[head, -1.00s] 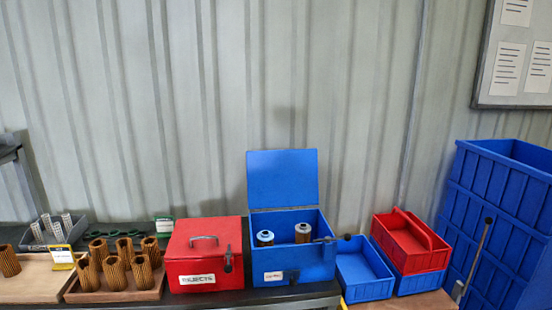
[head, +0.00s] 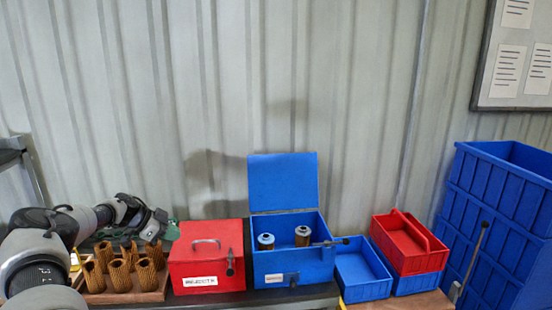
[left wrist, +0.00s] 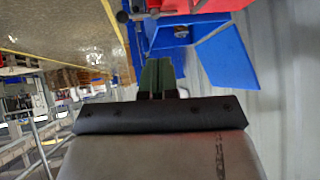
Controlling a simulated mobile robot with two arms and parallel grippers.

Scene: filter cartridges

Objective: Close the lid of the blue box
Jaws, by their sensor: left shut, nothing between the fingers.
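The blue box (head: 295,264) stands on the dark bench with its lid (head: 283,181) raised upright at the back. Two filter cartridges stand inside, one with a light blue top (head: 266,241) and one brownish (head: 302,236). A lever with a black knob (head: 344,241) sticks out at its right. My left gripper (head: 160,219) is shut and empty, left of the red box and well apart from the blue lid. In the left wrist view its fingers (left wrist: 158,76) are together, with the open blue lid (left wrist: 228,52) beyond them. My right gripper is not in view.
The closed red box (head: 207,262) with a top handle stands between my left gripper and the blue box. Several brown cartridges (head: 119,273) stand on a wooden tray below my left arm. Blue and red trays (head: 362,275) sit to the right. The corrugated wall is behind.

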